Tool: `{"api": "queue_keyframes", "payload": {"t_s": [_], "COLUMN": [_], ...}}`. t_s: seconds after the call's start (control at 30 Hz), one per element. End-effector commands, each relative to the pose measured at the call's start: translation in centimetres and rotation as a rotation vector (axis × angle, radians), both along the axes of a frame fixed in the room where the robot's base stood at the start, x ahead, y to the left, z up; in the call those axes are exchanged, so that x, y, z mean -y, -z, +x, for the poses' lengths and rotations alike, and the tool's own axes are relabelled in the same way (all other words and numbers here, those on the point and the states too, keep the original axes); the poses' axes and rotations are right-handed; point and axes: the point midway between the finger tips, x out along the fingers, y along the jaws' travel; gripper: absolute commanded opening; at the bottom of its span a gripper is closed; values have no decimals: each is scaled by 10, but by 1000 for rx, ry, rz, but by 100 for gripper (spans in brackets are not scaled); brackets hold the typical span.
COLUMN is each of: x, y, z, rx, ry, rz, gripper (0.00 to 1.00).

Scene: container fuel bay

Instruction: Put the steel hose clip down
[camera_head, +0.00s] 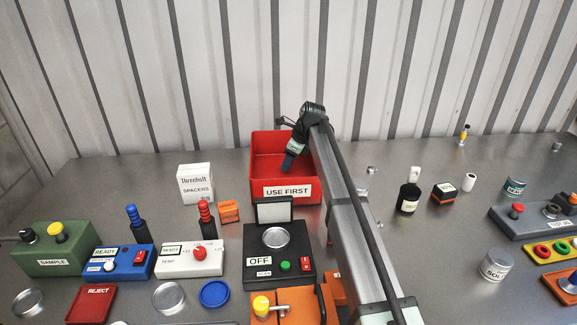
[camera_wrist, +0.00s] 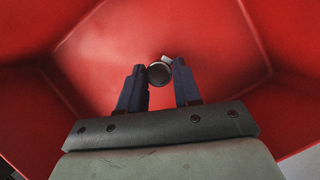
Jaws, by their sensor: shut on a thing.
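My gripper (camera_wrist: 160,82) is shut on the steel hose clip (camera_wrist: 159,72), a small round dark and silvery piece between the fingertips in the wrist view. The gripper is inside the red bin (camera_wrist: 90,50) labelled USE FIRST, with red walls and floor around it. In the head view my gripper (camera_head: 289,163) points down into the bin (camera_head: 288,192), and the clip is hidden there. I cannot tell how far the clip is above the bin floor.
A white spacers box (camera_head: 195,183) stands left of the bin. A small orange block (camera_head: 229,211) lies between. Bottles and small parts stand to the right, beyond my arm.

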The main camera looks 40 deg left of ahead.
Motion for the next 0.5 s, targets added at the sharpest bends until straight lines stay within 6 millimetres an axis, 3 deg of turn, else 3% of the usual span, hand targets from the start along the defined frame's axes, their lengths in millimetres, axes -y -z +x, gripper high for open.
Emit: {"api": "queue_keyframes", "payload": {"t_s": [0.13,0.5], "x": [0,0], "y": [18,21], "z": [0,0], "rx": [0,0], "ry": [1,0], "rz": [0,0], "gripper": [0,0]}}
